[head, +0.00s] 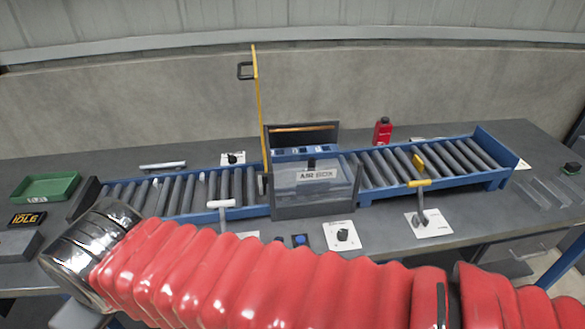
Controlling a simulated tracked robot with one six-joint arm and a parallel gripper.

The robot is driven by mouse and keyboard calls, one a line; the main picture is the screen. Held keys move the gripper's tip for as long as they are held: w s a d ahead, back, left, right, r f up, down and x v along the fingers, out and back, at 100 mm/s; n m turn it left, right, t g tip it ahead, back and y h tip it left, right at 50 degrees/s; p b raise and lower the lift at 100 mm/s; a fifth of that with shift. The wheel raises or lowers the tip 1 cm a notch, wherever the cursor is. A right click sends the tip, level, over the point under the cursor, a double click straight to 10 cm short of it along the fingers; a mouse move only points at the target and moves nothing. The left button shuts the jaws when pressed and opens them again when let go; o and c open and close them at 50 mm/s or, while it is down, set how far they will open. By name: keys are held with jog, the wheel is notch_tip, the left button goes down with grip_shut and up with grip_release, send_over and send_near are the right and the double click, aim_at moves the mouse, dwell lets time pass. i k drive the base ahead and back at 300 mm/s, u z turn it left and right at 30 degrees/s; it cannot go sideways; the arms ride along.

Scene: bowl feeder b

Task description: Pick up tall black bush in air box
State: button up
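The air box (313,203) stands in the middle of the roller conveyor on the grey table. It has a dark frame, a clear front panel labelled "AIR BOX" and a raised dark lid panel at the back. A blue part with small dark and pale details (290,153) shows at its top. I cannot make out a tall black bush in or near the box. My red ribbed arm crosses the foreground, with its metallic end at the lower left. My gripper's fingers are not visible.
Blue-framed roller conveyors run left (190,190) and right (440,162) of the box. A tall yellow lever (259,110) rises beside it. A green tray (46,187) lies far left, and a red bottle (383,131) stands behind. Levers and knobs line the front.

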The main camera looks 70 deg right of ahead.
aim_at(312, 161)
jog(key=u, duration=0.3)
jog(key=k, duration=2.05)
jog(key=z, duration=0.55)
jog(key=i, duration=1)
jog(key=z, duration=0.1)
